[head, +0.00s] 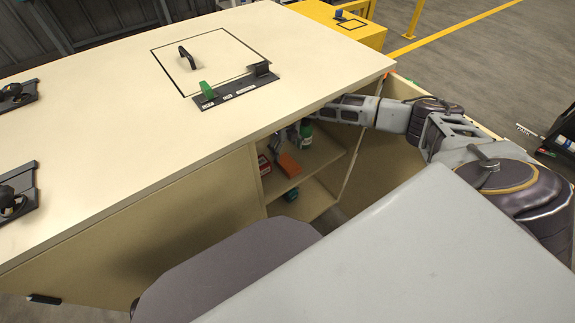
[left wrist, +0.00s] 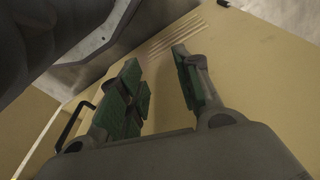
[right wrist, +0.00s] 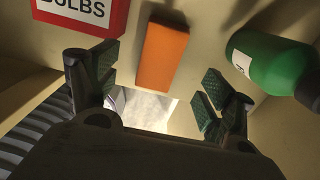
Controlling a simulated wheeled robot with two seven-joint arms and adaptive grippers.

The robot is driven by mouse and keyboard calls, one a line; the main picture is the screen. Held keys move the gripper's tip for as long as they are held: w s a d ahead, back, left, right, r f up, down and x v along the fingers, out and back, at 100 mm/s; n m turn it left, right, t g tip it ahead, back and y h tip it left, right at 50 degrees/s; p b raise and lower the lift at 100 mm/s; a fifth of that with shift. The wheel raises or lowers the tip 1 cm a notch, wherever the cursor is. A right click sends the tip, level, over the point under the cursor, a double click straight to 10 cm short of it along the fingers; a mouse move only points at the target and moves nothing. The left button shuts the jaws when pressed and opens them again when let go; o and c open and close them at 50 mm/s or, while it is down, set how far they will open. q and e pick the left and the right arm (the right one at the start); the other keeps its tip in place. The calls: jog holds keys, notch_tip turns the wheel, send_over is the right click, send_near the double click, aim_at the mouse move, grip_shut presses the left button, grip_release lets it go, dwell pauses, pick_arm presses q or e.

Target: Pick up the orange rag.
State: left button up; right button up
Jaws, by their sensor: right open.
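The orange rag (right wrist: 165,57) is a flat folded block on a shelf inside the cabinet; in the head view it shows in the opening (head: 289,165). My right gripper (right wrist: 158,84) is open and empty, its fingers spread to either side of the rag's near end in the right wrist view, apart from it. In the head view this gripper (head: 294,138) reaches under the top into the cabinet, partly hidden. My left gripper (left wrist: 157,62) is open and empty in the left wrist view, over a plain cream surface; it is outside the head view.
A red box marked BULBS (right wrist: 82,14) stands left of the rag, a green bottle (right wrist: 268,62) right of it. A teal item (head: 291,194) sits on the lower shelf. The cabinet top (head: 130,110) overhangs the shelf; an open door panel (head: 385,160) is at right.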

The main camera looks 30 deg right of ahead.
aim_at(288, 163)
pick_arm(q)
jog(key=shift+w+r, duration=0.1)
jog(key=shift+r, duration=0.2)
pick_arm(e)
jog(key=shift+f, duration=1.15)
jog(key=shift+s, duration=0.1)
jog(key=shift+s+f+b, duration=0.1)
jog(key=shift+f+b, duration=0.35)
jog(key=shift+f, duration=0.15)
jog(key=f, duration=0.2)
jog(key=shift+s+d+f+b, duration=0.15)
jog(key=shift+s+f+b, duration=0.05)
jog(key=shift+f+b, duration=0.2)
jog(key=shift+f, duration=0.6)
pick_arm(q)
jog(key=shift+d+r, duration=0.3)
jog(key=shift+r, duration=0.55)
jog(key=shift+w, duration=0.15)
